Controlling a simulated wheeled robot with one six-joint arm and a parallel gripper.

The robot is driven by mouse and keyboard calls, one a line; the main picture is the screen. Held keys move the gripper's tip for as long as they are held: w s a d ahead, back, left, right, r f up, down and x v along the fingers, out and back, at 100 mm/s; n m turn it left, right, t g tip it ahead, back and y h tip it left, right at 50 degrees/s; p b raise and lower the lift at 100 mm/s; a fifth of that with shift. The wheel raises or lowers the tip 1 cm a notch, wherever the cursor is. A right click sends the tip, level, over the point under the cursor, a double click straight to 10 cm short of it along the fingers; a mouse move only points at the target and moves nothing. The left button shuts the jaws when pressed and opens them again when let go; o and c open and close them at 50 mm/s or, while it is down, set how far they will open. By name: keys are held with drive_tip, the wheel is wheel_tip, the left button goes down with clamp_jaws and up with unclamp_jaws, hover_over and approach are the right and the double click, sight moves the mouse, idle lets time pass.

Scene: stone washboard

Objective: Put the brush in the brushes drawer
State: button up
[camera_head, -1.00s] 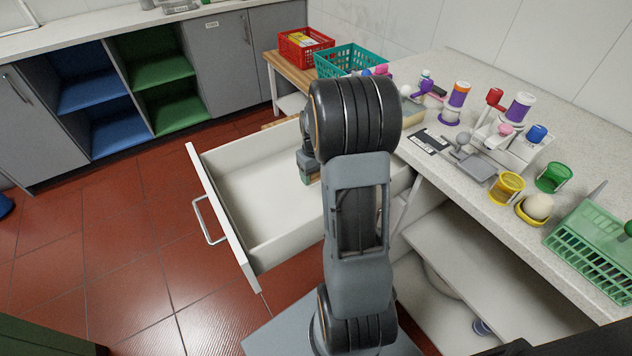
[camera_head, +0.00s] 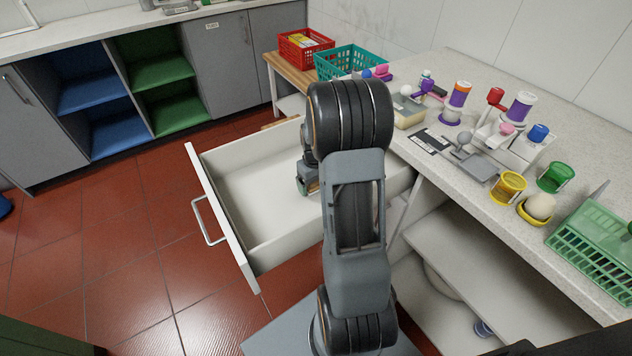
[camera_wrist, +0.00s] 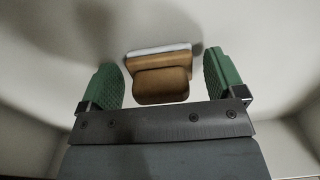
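A brush with a brown wooden body and a white edge (camera_wrist: 160,76) is in the wrist view, lying on the pale floor of the open drawer. My gripper (camera_wrist: 160,66) has its two green fingers apart, one on each side of the brush, with gaps between them and the brush. In the head view my gripper (camera_head: 309,188) is down inside the white drawer (camera_head: 268,246), near its right part. I cannot make out the brush in the head view; my arm hides that part of the drawer.
The drawer is pulled out and looks empty on its left side. The counter (camera_head: 420,172) to the right holds cups, brushes and a green rack (camera_head: 595,250). A red basket (camera_head: 304,44) and a teal basket (camera_head: 347,60) stand behind.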

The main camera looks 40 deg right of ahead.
drive_tip(key=shift+r, duration=0.1)
wheel_tip(320, 180, up, 11)
drive_tip(key=shift+r+p, duration=0.1)
drive_tip(key=shift+p, duration=0.7)
drive_tip(key=s+a+r+t, duration=0.1)
drive_tip(key=s+a+r, duration=0.1)
drive_tip(key=s+a, duration=0.4)
drive_tip(key=s+a+r+t, duration=0.2)
drive_tip(key=s+a, duration=0.4)
drive_tip(key=a, duration=0.6)
drive_tip(key=shift+s+a+r, duration=0.2)
drive_tip(key=shift+a+r, duration=0.2)
drive_tip(key=shift+r, duration=0.2)
